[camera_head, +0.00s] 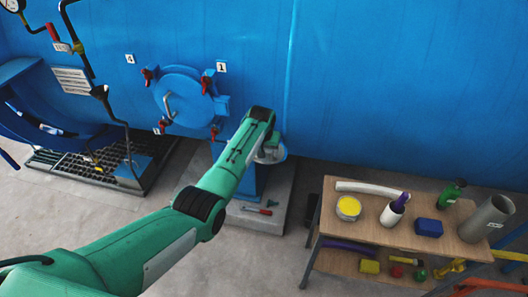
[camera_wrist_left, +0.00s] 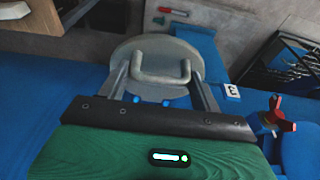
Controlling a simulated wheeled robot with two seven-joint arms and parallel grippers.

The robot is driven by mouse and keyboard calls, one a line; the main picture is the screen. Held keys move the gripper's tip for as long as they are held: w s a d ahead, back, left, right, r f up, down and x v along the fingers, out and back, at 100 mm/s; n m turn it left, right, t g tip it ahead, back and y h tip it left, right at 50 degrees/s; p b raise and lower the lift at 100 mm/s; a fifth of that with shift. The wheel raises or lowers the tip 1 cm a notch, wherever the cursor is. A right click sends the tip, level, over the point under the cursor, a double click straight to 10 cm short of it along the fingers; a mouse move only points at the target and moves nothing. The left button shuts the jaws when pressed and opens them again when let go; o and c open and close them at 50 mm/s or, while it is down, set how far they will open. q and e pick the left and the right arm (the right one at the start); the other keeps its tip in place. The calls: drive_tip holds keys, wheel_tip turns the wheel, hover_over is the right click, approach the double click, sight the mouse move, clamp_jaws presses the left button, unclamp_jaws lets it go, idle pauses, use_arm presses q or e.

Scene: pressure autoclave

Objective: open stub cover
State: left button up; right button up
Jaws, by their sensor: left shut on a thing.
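In the left wrist view a round grey stub cover (camera_wrist_left: 127,57) with a U-shaped handle (camera_wrist_left: 165,67) lies directly ahead of my left gripper (camera_wrist_left: 165,75). The two fingers flank the handle and are shut on it. In the head view my left gripper (camera_head: 268,150) is at the end of the green arm, at the blue wall. The arm hides much of it, and only a grey edge of the cover (camera_head: 276,158) shows there. My right gripper is in neither view.
A blue round hatch (camera_head: 190,88) with red clamps is on the wall left of my gripper. A red clamp (camera_wrist_left: 280,120) and a label 3 (camera_wrist_left: 231,92) are close by. A wooden table (camera_head: 375,225) with bottles and tools stands right. Open floor (camera_head: 255,265) lies between.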

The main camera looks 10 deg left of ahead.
use_arm(q)
drive_tip(key=shift+w+r, duration=0.3)
drive_tip(key=o, duration=1.1)
drive_tip(key=shift+f, duration=0.35)
drive_tip(key=shift+s+r, duration=0.2)
drive_tip(key=shift+r, duration=0.35)
drive_tip(key=b+v, duration=0.2)
drive_tip(key=v, duration=1)
drive_tip(key=shift+r+b, duration=0.35)
drive_tip(key=shift+r, duration=0.05)
